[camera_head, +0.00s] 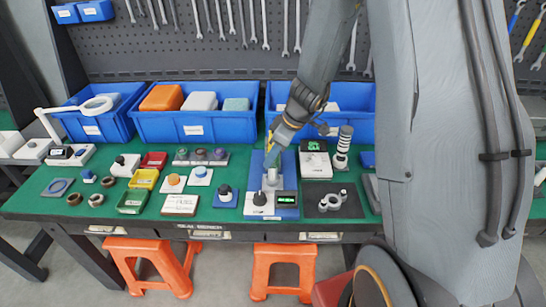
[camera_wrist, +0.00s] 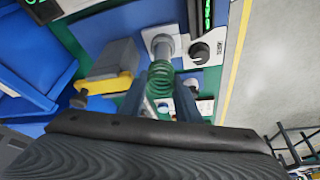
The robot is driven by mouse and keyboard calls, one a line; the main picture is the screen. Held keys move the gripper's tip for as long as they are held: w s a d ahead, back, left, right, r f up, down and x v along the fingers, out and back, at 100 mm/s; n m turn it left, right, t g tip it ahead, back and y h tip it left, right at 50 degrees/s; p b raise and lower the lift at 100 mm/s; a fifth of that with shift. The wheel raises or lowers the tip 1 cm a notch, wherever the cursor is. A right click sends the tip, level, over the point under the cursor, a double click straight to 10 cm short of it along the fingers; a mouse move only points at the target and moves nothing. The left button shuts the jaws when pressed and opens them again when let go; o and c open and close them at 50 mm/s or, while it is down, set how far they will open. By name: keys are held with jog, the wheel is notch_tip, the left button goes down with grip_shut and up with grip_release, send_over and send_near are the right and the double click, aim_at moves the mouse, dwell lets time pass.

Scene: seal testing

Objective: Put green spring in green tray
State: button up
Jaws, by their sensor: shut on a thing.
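The green spring (camera_wrist: 160,80) shows in the wrist view between the two fingers of my gripper (camera_wrist: 161,85), which is shut on it. A grey round post (camera_wrist: 163,47) of the blue test stand lies right behind the spring; I cannot tell whether they touch. In the head view my gripper (camera_head: 271,157) is over that blue stand, and the spring is too small to make out there. The green tray (camera_head: 131,201) lies on the bench to the left, in front of a yellow tray (camera_head: 144,179). No spring shows in it.
A red tray (camera_head: 153,160) lies behind the yellow one. Small knob blocks stand between the trays and the blue stand (camera_head: 284,198). Blue bins (camera_head: 190,127) line the back. A white-and-black post (camera_head: 342,146) stands right of my gripper. A ring lamp (camera_head: 96,105) reaches over the left bench.

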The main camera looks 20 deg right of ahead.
jog(key=shift+r+p, duration=0.7)
jog(key=shift+r, duration=0.5)
jog(key=shift+r, duration=0.1)
